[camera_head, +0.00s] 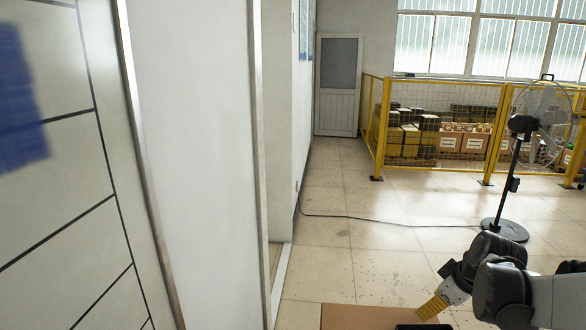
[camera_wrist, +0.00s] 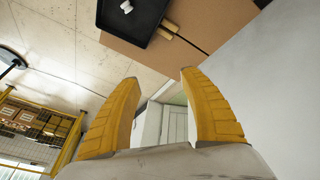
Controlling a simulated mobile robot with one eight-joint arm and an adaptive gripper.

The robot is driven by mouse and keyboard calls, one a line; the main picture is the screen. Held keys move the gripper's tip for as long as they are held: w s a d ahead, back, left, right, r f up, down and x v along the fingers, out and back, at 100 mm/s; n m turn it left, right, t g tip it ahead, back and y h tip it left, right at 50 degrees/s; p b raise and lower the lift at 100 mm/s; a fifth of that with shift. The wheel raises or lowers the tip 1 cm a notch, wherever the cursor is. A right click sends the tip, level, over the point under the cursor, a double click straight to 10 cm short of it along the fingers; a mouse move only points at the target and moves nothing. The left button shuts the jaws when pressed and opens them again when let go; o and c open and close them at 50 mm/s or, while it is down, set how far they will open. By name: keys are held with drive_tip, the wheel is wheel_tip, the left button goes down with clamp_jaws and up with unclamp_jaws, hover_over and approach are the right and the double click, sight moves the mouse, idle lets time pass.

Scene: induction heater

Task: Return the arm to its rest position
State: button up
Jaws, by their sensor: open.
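My arm shows at the lower right of the head view, with my gripper (camera_head: 433,306) and its yellow fingers pointing down and left. In the wrist view the two yellow fingers of my gripper (camera_wrist: 158,80) stand wide apart with nothing between them. In the head view my gripper appears above a brown board (camera_head: 350,317); the gap to it cannot be told. The wrist view also shows the brown board (camera_wrist: 195,20), with a black tray holding a small white piece.
A black pedestal fan (camera_head: 505,229) stands at the right, beyond my arm. A yellow mesh fence (camera_head: 480,95) encloses boxes behind it. A cable (camera_head: 370,219) crosses the tiled floor.

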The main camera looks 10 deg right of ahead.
drive_tip(key=s+a+r+m+t, duration=0.1)
drive_tip(key=s+a+r+m, duration=0.2)
drive_tip(key=s+a, duration=0.4)
drive_tip(key=s+a+r+m+t, duration=0.1)
drive_tip(key=s+a+r, duration=0.3)
drive_tip(key=a, duration=1)
drive_tip(key=s+m, duration=0.1)
drive_tip(key=s, duration=0.2)
drive_tip(key=shift+s+r+m, duration=0.15)
drive_tip(key=shift+s+m, duration=0.05)
drive_tip(key=shift+m, duration=0.2)
drive_tip(key=shift+r, duration=0.1)
